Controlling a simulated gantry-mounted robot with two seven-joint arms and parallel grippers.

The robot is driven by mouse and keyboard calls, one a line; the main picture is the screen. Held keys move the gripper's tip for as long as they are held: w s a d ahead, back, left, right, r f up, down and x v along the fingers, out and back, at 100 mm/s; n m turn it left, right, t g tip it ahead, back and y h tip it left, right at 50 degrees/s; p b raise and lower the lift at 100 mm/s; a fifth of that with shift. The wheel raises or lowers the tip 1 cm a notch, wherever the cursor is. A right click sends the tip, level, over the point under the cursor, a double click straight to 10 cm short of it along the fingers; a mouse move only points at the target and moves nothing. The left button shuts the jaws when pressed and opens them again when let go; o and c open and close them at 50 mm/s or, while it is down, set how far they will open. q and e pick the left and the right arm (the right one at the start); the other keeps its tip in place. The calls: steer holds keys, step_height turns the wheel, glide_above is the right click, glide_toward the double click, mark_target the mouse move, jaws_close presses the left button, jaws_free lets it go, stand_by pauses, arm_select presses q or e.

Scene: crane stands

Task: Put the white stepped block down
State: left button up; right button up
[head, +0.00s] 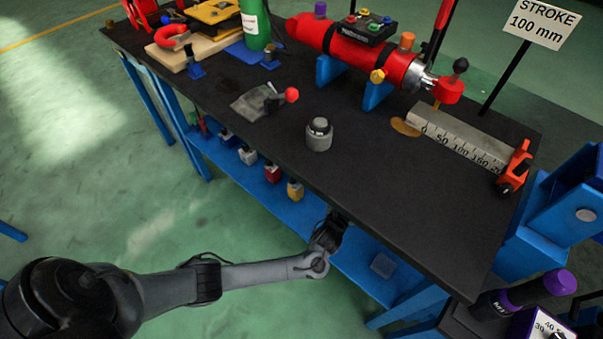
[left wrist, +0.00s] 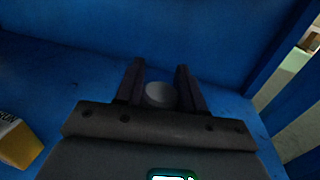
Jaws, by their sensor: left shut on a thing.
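My left gripper (head: 330,234) reaches in under the table's front edge, above the blue lower shelf. In the left wrist view its two dark fingers (left wrist: 160,80) are shut on the white stepped block (left wrist: 159,95), of which only a pale, round, shaded face shows between them. The blue shelf surface (left wrist: 60,75) lies around and beyond the fingers. I cannot tell whether the block touches the shelf. In the head view the block is hidden by the gripper and the table edge. My right gripper is not in view.
On the lower shelf a yellow block (head: 295,190), a red block (head: 272,173) and a white block (head: 247,155) stand left of the gripper. The black tabletop (head: 400,200) overhangs the shelf.

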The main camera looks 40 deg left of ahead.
arm_select(q)
steer(key=shift+w+a+f+b, duration=0.25)
steer(key=shift+a+f+b, duration=0.3)
steer(key=shift+a, duration=0.25)
steer(key=s+a+f+b, duration=0.1)
steer(key=a+f+b, duration=0.1)
steer(key=a+f, duration=0.1)
steer(key=s+a+f+b, duration=0.1)
steer(key=a+f+b, duration=0.2)
steer(key=f, duration=0.1)
steer(key=s+a+f+b, duration=0.2)
steer(key=a+f+b, duration=0.1)
steer(key=shift+s+a+f, duration=0.1)
steer(key=shift+a+f, duration=0.05)
steer(key=shift+a, duration=0.1)
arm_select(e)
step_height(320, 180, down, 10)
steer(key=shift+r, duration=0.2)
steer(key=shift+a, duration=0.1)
arm_select(q)
steer(key=o, duration=1)
steer(key=shift+o, duration=0.2)
